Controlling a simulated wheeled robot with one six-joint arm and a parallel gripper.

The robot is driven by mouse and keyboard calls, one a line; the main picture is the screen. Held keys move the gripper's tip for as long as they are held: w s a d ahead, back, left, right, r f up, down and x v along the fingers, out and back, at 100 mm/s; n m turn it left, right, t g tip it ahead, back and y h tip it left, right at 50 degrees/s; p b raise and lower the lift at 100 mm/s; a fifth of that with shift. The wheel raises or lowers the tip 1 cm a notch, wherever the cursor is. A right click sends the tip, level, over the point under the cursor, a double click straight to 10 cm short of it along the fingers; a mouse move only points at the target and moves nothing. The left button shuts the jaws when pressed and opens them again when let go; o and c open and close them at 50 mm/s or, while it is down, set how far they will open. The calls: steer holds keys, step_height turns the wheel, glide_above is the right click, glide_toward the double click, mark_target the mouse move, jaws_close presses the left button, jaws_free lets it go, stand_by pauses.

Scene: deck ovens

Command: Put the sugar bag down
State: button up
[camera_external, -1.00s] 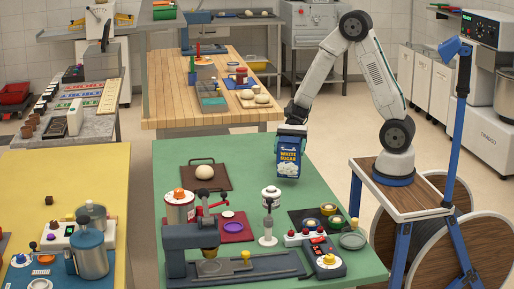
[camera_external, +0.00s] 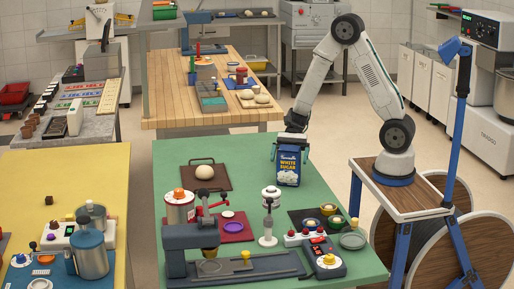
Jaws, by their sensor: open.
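The blue sugar bag (camera_external: 288,168), labelled white sugar, stands upright on the green table (camera_external: 250,158) near its far right part. My gripper (camera_external: 290,146) is open around the top of the bag, with its fingers spread to either side. Whether a finger still touches the bag cannot be told at this size. The bag's base appears to rest on the table top.
A brown board with a dough ball (camera_external: 205,172) lies left of the bag. A grey press (camera_external: 190,243) stands at front left. The green surface right of the bag is clear.

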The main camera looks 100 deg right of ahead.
steer(key=shift+r, duration=0.15)
steer(key=v, duration=1.1)
steer(key=s+a+r+n+g+h, duration=0.4)
steer(key=s+a+r+n+g, duration=0.25)
steer(key=a+n, duration=0.45)
steer(key=s+a+r+n+t+h, duration=0.1)
steer(key=s+a+r+n+h, duration=0.1)
steer(key=s+n+h, duration=0.2)
steer(key=s+a+r+n+t+h, duration=0.2)
steer(key=s+r+n+h, duration=0.1)
steer(key=s+n, duration=0.4)
steer(key=shift+s+a+r+h, duration=0.25)
steer(key=shift+s+r+h, duration=0.1)
steer(key=shift+s+h, duration=0.3)
steer(key=shift+o, duration=0.2)
steer(key=shift+w, duration=0.1)
